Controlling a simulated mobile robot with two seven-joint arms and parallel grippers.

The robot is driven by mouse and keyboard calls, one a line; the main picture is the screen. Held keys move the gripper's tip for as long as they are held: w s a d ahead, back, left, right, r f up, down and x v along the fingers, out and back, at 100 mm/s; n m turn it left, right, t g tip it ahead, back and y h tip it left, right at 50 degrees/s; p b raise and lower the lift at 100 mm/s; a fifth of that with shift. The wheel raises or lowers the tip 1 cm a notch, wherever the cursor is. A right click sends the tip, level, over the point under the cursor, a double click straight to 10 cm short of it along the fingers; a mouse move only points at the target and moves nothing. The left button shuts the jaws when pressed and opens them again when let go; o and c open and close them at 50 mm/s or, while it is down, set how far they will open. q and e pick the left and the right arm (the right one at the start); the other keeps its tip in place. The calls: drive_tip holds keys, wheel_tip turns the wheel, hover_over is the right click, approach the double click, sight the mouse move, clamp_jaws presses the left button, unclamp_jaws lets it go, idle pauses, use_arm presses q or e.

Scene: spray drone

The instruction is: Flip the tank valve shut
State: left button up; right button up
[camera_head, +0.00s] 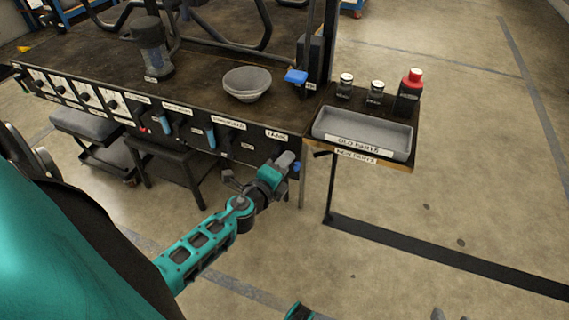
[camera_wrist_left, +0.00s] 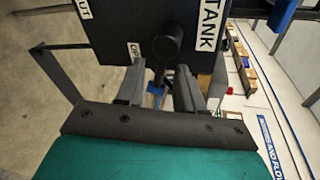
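The tank valve's panel shows in the left wrist view with its TANK label (camera_wrist_left: 209,25). The dark valve lever (camera_wrist_left: 168,45) has a round hub and a stem pointing down in that picture, with a blue tip (camera_wrist_left: 155,90). A partly hidden label starting "OP" is beside the stem. My left gripper (camera_wrist_left: 158,90) is open, one finger on each side of the stem; contact cannot be told. In the head view my left gripper (camera_head: 287,161) is below the TANK label (camera_head: 277,135) at the bench front and hides most of the valve. Grey tips (camera_head: 450,314) at the bottom edge may be my right gripper.
A bowl (camera_head: 247,83) and a blue-topped item (camera_head: 296,77) stand on the bench. A side shelf holds a grey tray (camera_head: 364,133), two small jars and a red-capped bottle (camera_head: 409,91). Other valves line the bench front to the left. The floor at right is clear.

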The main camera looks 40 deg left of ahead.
use_arm(q)
drive_tip(key=shift+w+f, duration=0.1)
drive_tip(key=shift+w, duration=0.2)
drive_tip(key=shift+c, duration=0.3)
clamp_jaws()
